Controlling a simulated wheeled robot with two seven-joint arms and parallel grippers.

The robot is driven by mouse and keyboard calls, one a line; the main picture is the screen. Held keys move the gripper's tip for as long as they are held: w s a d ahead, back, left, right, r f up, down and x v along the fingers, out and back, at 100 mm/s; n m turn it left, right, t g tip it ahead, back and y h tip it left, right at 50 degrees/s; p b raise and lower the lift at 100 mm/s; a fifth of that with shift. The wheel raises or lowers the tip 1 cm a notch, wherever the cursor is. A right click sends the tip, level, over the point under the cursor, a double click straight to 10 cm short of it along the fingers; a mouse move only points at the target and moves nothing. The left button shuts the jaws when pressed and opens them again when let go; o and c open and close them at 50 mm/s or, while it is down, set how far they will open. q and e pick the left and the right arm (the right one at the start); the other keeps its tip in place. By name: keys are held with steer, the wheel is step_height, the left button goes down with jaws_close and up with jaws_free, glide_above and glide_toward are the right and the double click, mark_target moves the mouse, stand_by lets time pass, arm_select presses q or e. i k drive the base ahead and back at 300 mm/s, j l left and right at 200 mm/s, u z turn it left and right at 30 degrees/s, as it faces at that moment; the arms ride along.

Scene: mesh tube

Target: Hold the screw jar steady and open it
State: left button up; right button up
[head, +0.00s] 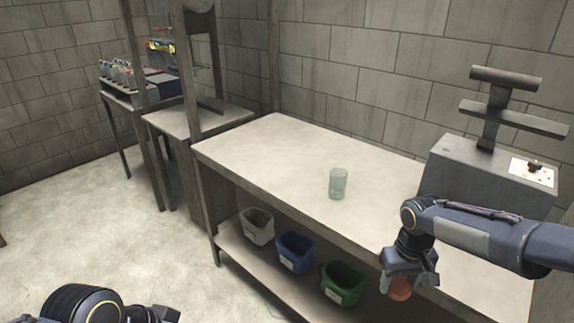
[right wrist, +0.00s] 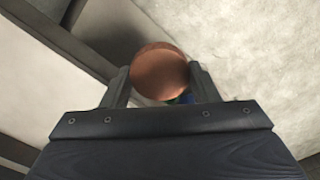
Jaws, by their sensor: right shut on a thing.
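The jar (head: 338,184), a pale greenish see-through cylinder, stands upright on the workbench, with no lid visible on it. My right gripper (head: 402,284) is shut on a round copper-coloured lid (head: 399,291), in front of the bench's front edge and to the right of the jar. In the right wrist view the lid (right wrist: 160,73) sits between the two fingers. My left arm shows only in part at the bottom left of the head view, away from the jar; its fingers cannot be made out.
The workbench (head: 280,150) is bare around the jar. A grey machine (head: 480,165) stands at its right end. White (head: 257,226), blue (head: 295,252) and green (head: 342,283) bins sit on the lower shelf. More tables stand at the back left.

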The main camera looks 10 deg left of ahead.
mark_target(338, 179)
steer(key=i+j+z, duration=0.1)
steer(key=j, duration=0.25)
steer(key=i+j, duration=0.2)
steer(key=j, duration=0.15)
steer(key=i+j+z, duration=0.15)
steer(key=j, duration=0.25)
steer(key=i+j, duration=0.1)
steer(key=j, duration=0.25)
steer(key=i+z, duration=0.05)
